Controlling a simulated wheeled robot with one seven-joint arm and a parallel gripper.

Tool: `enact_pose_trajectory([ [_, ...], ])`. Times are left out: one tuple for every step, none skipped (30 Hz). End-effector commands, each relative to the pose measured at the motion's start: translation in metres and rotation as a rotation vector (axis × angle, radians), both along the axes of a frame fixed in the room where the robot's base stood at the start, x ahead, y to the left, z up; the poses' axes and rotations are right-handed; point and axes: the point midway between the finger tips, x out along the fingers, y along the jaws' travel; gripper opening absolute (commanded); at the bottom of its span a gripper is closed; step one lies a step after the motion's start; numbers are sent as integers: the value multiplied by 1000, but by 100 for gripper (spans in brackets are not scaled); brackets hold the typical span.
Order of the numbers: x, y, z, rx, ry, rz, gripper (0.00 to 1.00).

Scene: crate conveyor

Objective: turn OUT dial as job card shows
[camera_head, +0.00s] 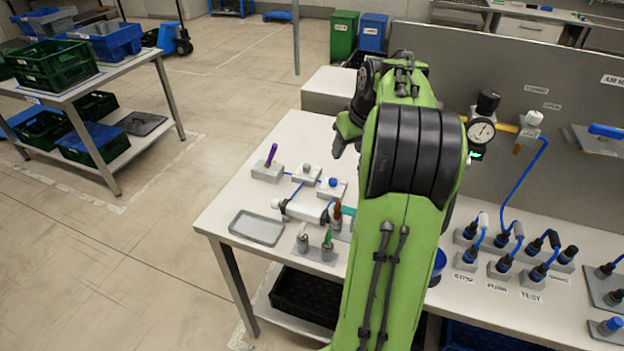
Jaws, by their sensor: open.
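My green arm fills the middle of the view. My gripper (338,142) shows as a small dark shape at the arm's left side, above the bench, open and apart from the parts below it. No dial marked OUT can be read and no job card can be made out. Two small blocks with knobs, one white-topped (307,174) and one blue-topped (331,188), stand on the bench by blue tubing. A white cylinder (305,210) lies in front of them. A black knob (488,103) sits above a round gauge (481,131) at the panel. My arm hides the bench's middle.
The white bench (220,213) holds a grey tray (257,227), a block with a purple pin (270,160), and standing tools (328,240). Rows of blue-hosed connectors (500,258) fill its right side. A grey panel (560,75) rises behind. A crate table (120,68) stands far left.

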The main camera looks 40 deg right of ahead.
Motion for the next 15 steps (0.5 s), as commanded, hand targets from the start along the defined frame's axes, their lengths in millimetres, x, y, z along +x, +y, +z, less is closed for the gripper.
enact_pose_trajectory([
  [2,0,-7,2,1,1,52],
  [4,0,-12,3,2,2,52],
  [7,-1,-19,3,1,3,52],
  [9,-1,-26,3,3,3,52],
  [12,-2,-34,5,4,2,52],
  [16,-3,-44,4,3,2,52],
  [18,-4,-51,5,4,2,52],
  [21,-5,-58,4,4,1,52],
  [25,-6,-67,4,3,3,52],
  [28,-7,-75,4,4,3,52],
  [30,-8,-82,3,3,3,52],
  [34,-9,-91,4,4,2,52],
  [37,-10,-98,4,3,2,52],
  [39,-11,-105,3,3,2,52],
  [43,-12,-113,4,3,1,52],
])
